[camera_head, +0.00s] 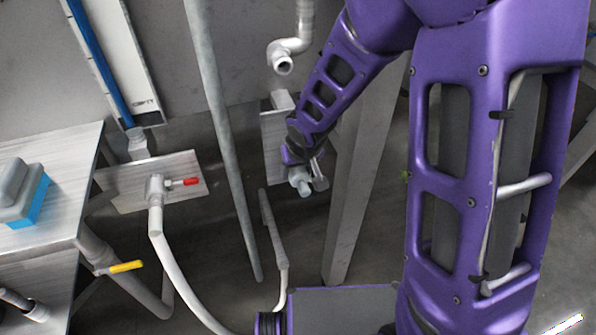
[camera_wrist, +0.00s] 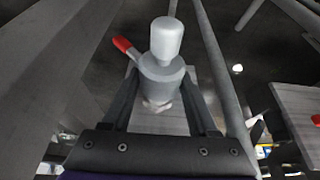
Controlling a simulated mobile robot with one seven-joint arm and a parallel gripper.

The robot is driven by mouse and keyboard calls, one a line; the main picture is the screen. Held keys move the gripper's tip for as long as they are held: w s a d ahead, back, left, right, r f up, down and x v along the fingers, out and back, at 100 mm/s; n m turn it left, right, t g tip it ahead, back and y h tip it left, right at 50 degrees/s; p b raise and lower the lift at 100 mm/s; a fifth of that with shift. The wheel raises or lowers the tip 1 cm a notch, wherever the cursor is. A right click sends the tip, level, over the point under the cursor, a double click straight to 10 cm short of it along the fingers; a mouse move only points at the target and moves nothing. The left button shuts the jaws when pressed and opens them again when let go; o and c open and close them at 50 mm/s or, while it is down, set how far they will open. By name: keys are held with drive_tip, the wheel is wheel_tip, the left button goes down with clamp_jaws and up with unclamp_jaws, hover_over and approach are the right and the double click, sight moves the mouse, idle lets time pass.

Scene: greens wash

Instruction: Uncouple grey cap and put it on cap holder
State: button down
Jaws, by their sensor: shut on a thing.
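In the wrist view, my gripper (camera_wrist: 162,80) is shut on the grey cap (camera_wrist: 162,72), a round grey body with a narrower, paler cylindrical end pointing away from me. One finger lies on each side. A red handle (camera_wrist: 122,45) sticks out just left of the cap; I cannot tell whether the cap is still joined to a valve there. In the head view, my gripper (camera_head: 302,172) is low, right of the grey upright pipe, with the pale cap (camera_head: 301,182) at its tip. I cannot make out the cap holder with certainty.
A metal plate (camera_head: 273,160) stands behind my gripper. A leaning metal post (camera_head: 358,190) is close on its right, an upright pipe (camera_head: 222,120) on its left. A red-handled valve (camera_head: 156,187) with a white hose is further left. An open pipe end (camera_head: 283,63) hangs above.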

drive_tip(key=shift+w+a, duration=0.15)
drive_tip(key=shift+w, duration=0.4)
drive_tip(key=shift+w+a, duration=0.15)
drive_tip(key=shift+w, duration=0.4)
drive_tip(key=shift+c, duration=0.4)
unclamp_jaws()
